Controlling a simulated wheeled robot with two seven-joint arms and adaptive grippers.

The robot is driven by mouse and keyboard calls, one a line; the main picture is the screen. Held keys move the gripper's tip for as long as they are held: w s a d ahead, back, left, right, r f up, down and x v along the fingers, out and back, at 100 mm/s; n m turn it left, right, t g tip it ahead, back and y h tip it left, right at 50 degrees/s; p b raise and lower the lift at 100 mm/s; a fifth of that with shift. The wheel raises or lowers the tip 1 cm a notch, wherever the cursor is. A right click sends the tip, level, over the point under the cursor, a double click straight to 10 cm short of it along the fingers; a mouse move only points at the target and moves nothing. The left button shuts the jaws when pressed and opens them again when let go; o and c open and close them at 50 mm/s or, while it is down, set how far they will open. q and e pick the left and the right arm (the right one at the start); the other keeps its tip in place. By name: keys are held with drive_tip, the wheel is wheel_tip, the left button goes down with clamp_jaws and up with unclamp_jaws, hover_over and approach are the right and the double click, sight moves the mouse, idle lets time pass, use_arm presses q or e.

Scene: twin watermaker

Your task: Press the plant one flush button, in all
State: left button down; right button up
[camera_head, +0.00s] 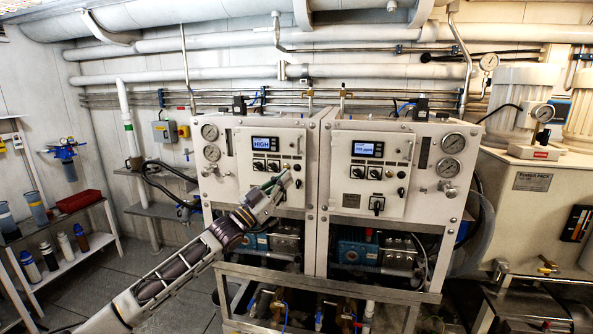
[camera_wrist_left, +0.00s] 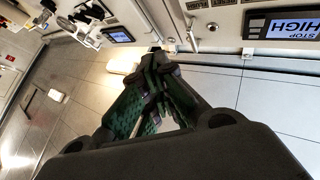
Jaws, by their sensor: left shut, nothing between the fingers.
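Plant one looks to be the left white cabinet (camera_head: 230,150), with a lit display (camera_head: 266,146) reading HIGH. The display shows upside down in the left wrist view (camera_wrist_left: 283,25). Below it on the panel are dark rotary switches (camera_head: 259,166). A small round button-like part (camera_head: 286,166) sits right of the switches; I cannot tell whether it is the flush button. My left gripper (camera_head: 286,179) is shut and empty, in front of the panel's lower right part. In the left wrist view its green-padded fingers (camera_wrist_left: 158,72) meet at the tips; contact with the panel cannot be told.
A similar cabinet (camera_head: 368,207) with a display and switches stands directly to the right. Gauges (camera_head: 209,132) and pipes surround the panels. A shelf (camera_head: 68,262) with bottles and a red bin (camera_head: 78,201) stands at the left. The floor between (camera_head: 100,290) is clear.

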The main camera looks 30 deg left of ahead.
sight(297, 168)
use_arm(q)
drive_tip(key=w+a+p, duration=0.1)
drive_tip(key=w+a, duration=0.1)
drive_tip(key=w, duration=0.6)
drive_tip(key=shift+w, duration=0.25)
use_arm(e)
drive_tip(key=shift+w+a+r, duration=0.1)
drive_tip(key=shift+a+r, duration=0.1)
drive_tip(key=shift+r, duration=0.3)
idle(1.3)
